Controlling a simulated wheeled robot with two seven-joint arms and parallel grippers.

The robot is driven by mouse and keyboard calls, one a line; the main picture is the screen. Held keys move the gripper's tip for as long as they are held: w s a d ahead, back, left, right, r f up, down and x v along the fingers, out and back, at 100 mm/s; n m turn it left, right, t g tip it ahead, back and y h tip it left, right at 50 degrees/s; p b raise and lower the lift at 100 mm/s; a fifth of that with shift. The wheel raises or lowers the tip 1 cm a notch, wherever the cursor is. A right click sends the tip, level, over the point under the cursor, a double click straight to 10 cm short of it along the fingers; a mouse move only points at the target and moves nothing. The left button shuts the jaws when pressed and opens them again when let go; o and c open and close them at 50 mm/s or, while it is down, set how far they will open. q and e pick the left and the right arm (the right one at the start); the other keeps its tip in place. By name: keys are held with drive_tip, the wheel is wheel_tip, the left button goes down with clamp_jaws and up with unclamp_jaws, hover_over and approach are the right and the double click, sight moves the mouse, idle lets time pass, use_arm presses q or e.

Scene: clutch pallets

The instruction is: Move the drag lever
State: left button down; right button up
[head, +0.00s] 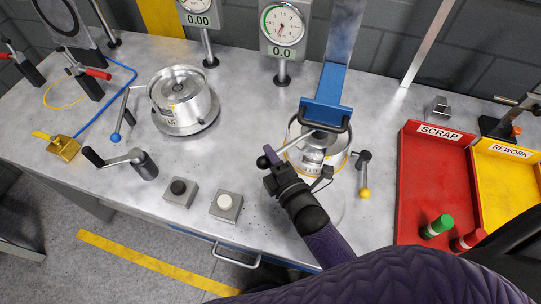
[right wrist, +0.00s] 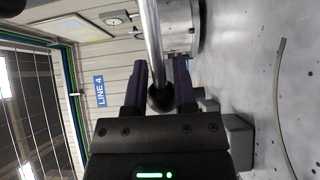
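A metal lever with a black ball knob (head: 263,161) slants down-left from the round clutch fixture (head: 318,158) below the blue block. My right gripper (head: 271,168) is at the knob end of this lever. In the right wrist view the black knob (right wrist: 160,97) sits between my two purple fingers (right wrist: 160,85), filling the gap, with the metal rod running upward. The fingers look shut on it. A second lever with a yellow knob (head: 364,193) stands right of the fixture. A lever with a blue knob (head: 116,137) is beside the left clutch. My left gripper is not in view.
A clutch (head: 183,103) stands left. Two button boxes, black (head: 179,189) and white (head: 226,202), sit near the front edge, beside a hand crank (head: 125,158). The red SCRAP tray (head: 428,178) and yellow REWORK tray (head: 503,193) are at right. Gauges stand behind.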

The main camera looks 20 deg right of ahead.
clamp_jaws()
drive_tip(key=shift+f, duration=0.1)
idle(0.5)
idle(0.4)
